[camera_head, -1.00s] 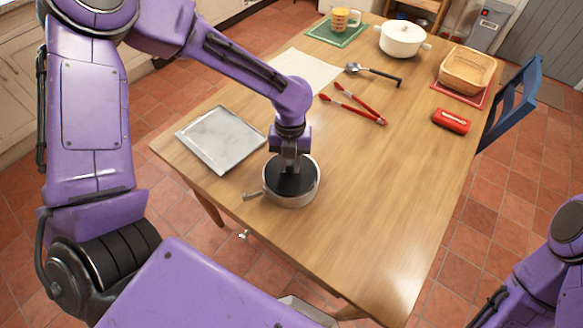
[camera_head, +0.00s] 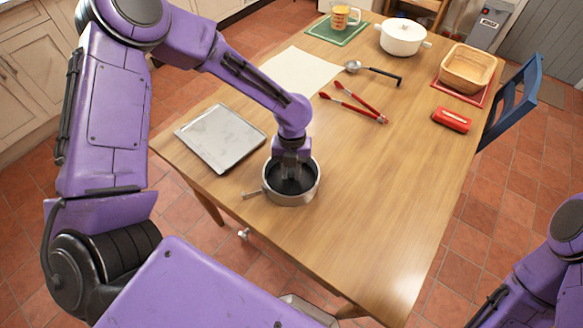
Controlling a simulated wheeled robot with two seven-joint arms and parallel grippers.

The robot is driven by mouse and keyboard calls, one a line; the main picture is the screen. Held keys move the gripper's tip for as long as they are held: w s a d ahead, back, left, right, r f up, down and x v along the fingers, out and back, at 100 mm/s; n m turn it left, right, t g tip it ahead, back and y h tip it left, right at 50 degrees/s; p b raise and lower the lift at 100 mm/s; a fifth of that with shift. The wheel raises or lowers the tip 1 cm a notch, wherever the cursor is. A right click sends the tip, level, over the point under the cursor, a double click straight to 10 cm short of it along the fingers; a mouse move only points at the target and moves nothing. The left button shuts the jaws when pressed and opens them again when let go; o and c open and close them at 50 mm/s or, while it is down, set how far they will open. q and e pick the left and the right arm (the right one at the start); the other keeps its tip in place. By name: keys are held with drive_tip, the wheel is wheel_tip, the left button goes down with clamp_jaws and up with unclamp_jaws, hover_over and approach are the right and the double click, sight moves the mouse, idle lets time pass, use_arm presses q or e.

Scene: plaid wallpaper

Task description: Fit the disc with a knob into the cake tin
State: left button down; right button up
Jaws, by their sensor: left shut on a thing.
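The cake tin (camera_head: 291,200) is a round silver ring with a clasp on its left side, standing near the table's front left. The dark disc (camera_head: 278,184) lies inside the tin, below its rim, and looks level. My left gripper (camera_head: 290,180) points down into the tin and is shut on the disc's knob, which the fingers hide. How closely the disc sits against the tin's bottom cannot be seen. My right gripper is out of view; only part of my right arm shows at the lower right.
A grey square tray (camera_head: 221,138) lies left of the tin. Red tongs (camera_head: 355,104), a ladle (camera_head: 375,73), a paper sheet (camera_head: 300,72), a white pot (camera_head: 402,38), a basket (camera_head: 467,68) and a red case (camera_head: 451,119) lie farther back. The table (camera_head: 370,210) right of the tin is clear.

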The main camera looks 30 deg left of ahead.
use_arm(q)
drive_tip(key=c, duration=0.9)
unclamp_jaws()
drive_tip(key=shift+c, duration=0.2)
drive_tip(key=shift+r, duration=0.15)
wheel_tip(320, 180, up, 13)
drive_tip(key=w, duration=0.1)
drive_tip(key=shift+w+a, duration=0.3)
drive_tip(key=shift+a, duration=0.05)
